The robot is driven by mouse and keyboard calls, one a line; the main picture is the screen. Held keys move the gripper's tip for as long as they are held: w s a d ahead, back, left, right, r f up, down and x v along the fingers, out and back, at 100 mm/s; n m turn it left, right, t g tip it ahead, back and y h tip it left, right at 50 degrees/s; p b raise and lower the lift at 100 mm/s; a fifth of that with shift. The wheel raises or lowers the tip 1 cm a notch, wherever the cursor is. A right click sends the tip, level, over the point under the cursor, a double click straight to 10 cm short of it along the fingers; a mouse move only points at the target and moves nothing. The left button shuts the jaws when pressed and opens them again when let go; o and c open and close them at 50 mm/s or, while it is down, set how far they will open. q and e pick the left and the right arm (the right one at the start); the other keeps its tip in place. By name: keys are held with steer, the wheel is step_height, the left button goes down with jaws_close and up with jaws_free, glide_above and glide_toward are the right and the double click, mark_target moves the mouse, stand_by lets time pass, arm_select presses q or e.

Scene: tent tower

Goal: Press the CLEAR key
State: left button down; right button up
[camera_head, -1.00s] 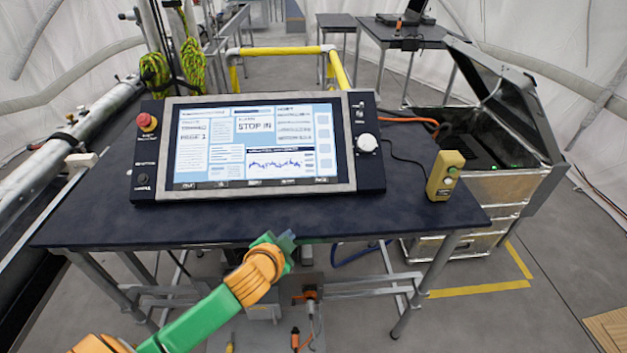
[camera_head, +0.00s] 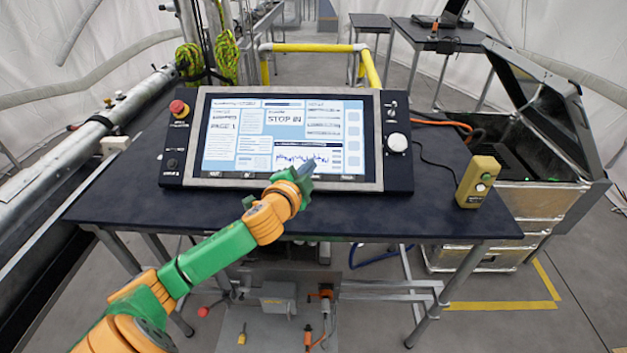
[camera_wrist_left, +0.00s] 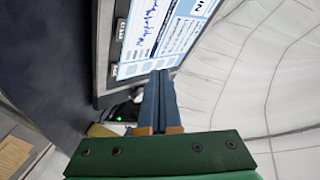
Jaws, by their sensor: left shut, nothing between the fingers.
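The console (camera_head: 284,140) has a lit touchscreen in a grey frame and stands on the dark table (camera_head: 410,215). A row of small dark labelled keys (camera_head: 242,175) runs along the lower edge of the screen. In the left wrist view, the shut fingers (camera_wrist_left: 158,76) overlap the edge of the screen (camera_wrist_left: 165,30). I cannot tell whether they touch it.
A red stop button (camera_head: 179,108) is on the console's left side and a white knob (camera_head: 397,143) on its right. A yellow control box (camera_head: 479,182) stands at the table's right. An open metal case (camera_head: 535,195) is beyond it. The front right tabletop is clear.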

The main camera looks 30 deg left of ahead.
mark_target(314, 177)
arm_select(q)
steer(key=w+f+b, duration=0.1)
steer(key=a+f+b, duration=0.1)
steer(key=f+b, duration=0.1)
steer(key=w+f+b, duration=0.1)
steer(key=f, duration=0.1)
steer(key=shift+w+a, duration=0.25)
steer(key=shift+w, duration=0.1)
steer(key=shift+w+a+f+b, duration=0.3)
steer(key=shift+w+f+b, duration=0.2)
steer(key=shift+b, duration=0.2)
steer(key=shift+f, duration=0.15)
stand_by(1.0)
steer(key=shift+w+a+f, duration=0.1)
steer(key=shift+w+f, duration=0.1)
steer(key=shift+f, duration=0.05)
steer(key=shift+w+a+f+b, duration=0.15)
steer(key=shift+f+b, duration=0.1)
steer(key=shift+b, duration=0.15)
stand_by(0.5)
steer(key=shift+s+r+p, duration=0.2)
steer(key=shift+r+p, duration=0.3)
steer(key=shift+p, duration=0.25)
steer(key=shift+s+d+r, duration=0.1)
steer(key=shift+d+r, duration=0.05)
steer(key=shift+d, duration=0.1)
steer(key=shift+s, duration=0.1)
